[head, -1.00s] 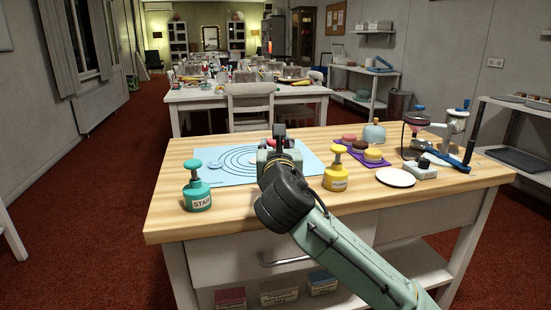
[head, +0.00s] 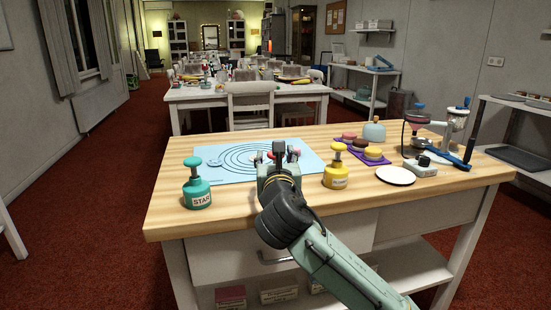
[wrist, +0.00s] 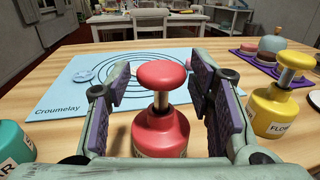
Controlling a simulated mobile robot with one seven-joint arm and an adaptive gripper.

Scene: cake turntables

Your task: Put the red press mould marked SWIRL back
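The red press mould (wrist: 160,132) stands upright between my fingers in the wrist view, with a round knob on a metal stem. Only the edge of its label shows, so I cannot read it; its foot is hidden by my gripper. My gripper (wrist: 161,82) is open, one finger on each side of the mould, with a gap visible on both sides. In the head view my gripper (head: 277,154) is over the near edge of the blue mat (head: 222,172) and largely hides the mould.
A teal press mould (head: 197,190) marked START or similar stands left, and a yellow one (head: 336,177) close on the right. A purple tray (head: 357,154) with round cakes, a white disc (head: 395,175) and a clamped device (head: 457,120) are further right.

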